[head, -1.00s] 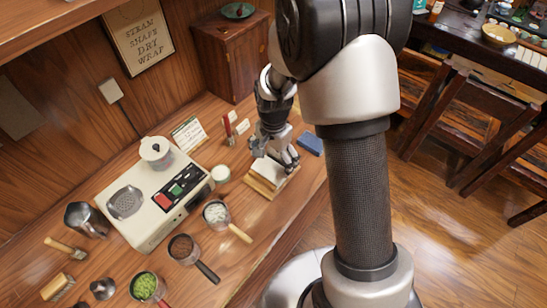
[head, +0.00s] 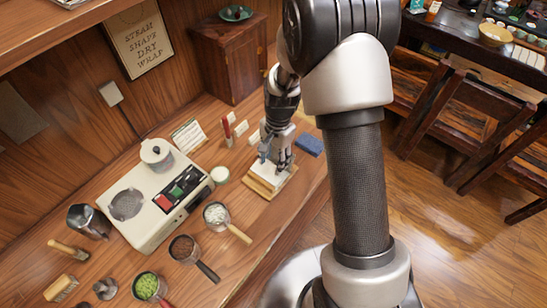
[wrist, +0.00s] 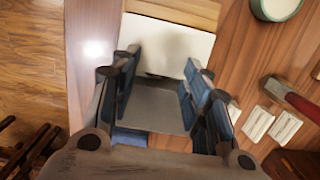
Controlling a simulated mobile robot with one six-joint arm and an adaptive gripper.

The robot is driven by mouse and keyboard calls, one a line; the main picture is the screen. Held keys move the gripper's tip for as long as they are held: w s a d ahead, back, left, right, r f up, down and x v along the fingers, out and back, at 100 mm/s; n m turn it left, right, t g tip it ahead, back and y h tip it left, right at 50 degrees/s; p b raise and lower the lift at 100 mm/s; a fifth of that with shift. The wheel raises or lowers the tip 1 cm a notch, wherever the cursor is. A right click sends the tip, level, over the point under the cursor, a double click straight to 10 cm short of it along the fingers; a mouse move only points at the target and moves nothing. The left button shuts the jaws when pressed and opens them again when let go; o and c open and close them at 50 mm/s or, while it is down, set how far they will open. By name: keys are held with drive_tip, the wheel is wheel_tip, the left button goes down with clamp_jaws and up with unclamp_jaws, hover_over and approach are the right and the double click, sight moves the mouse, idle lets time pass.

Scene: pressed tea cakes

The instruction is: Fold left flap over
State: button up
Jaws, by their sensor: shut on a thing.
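A white paper wrapper (head: 268,174) lies on a small light wooden board (head: 262,190) near the bench's front edge. In the wrist view, the white paper (wrist: 170,48) is at the top, on the board (wrist: 190,9). My gripper (head: 274,160) points down over the far part of the paper. In the wrist view, its blue-padded fingers (wrist: 160,92) stand either side of a grey, shaded sheet (wrist: 160,108), which looks like the wrapper's flap. The fingers look shut on it by its sides. The fold line and any tea cake are hidden.
A blue block (head: 309,145) lies just right of the board. A white-rimmed cup (head: 221,175) and a pan of white stuff (head: 216,213) are to the left. The steamer (head: 150,205) is further left.

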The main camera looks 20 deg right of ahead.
drive_tip(key=o, duration=1.5)
drive_tip(key=shift+s+a+f, duration=0.15)
drive_tip(key=shift+s+a, duration=0.05)
drive_tip(key=shift+s, duration=0.05)
drive_tip(key=shift+c, duration=0.2)
drive_tip(key=o, duration=0.5)
drive_tip(key=shift+w, duration=0.1)
drive_tip(key=shift+c, duration=0.2)
drive_tip(key=shift+w+r, duration=0.15)
drive_tip(key=shift+r, duration=0.2)
wheel_tip(320, 180, up, 11)
drive_tip(key=d, duration=0.1)
drive_tip(key=shift+w+r, duration=0.2)
drive_tip(key=shift+w, duration=0.1)
